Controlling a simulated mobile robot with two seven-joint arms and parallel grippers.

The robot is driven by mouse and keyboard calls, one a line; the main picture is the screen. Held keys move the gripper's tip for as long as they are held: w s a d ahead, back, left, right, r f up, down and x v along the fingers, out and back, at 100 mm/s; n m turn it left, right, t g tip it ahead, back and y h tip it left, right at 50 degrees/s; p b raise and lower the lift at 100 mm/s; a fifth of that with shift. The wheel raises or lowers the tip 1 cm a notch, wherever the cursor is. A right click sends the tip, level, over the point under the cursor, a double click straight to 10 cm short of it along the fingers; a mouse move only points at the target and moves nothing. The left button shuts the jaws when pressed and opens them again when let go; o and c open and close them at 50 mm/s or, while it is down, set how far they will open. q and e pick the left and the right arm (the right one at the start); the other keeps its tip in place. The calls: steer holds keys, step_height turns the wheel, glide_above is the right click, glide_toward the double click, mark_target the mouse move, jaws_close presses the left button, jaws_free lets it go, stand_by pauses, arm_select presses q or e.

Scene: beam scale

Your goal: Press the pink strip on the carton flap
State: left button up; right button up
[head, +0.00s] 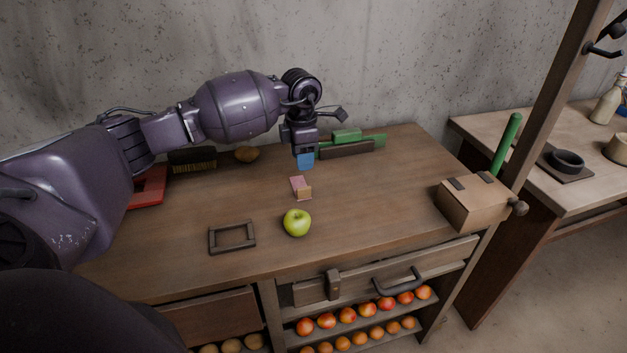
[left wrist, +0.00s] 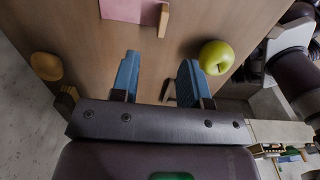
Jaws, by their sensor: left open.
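A small pink piece with a tan edge (head: 301,187) lies on the wooden table (head: 370,190) near its middle. The pink surface (left wrist: 128,9) shows at the top of the left wrist view, cut by the frame edge, with a tan upright piece (left wrist: 163,20) along one side. My left gripper (head: 305,163) is above the table, just behind the pink piece in the head view and apart from it. Its two blue fingers (left wrist: 160,78) are spread with nothing between them. A cardboard box (head: 474,205) with dark patches on top stands at the table's right end. My right gripper is not seen.
A green apple (head: 297,223) sits in front of the pink piece. A dark rectangular frame (head: 232,237) lies to its left. A brush (head: 192,160), a brown potato-like thing (head: 247,154) and green-and-brown blocks (head: 347,147) line the back.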

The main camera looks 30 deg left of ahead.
mark_target(302, 188)
arm_select(q)
steer(key=shift+f, duration=0.5)
step_height(302, 188, down, 4)
steer(key=shift+s+f, duration=0.15)
steer(key=shift+f, duration=0.35)
steer(key=shift+s+f, duration=0.1)
steer(key=shift+f, duration=2.25)
jaws_close()
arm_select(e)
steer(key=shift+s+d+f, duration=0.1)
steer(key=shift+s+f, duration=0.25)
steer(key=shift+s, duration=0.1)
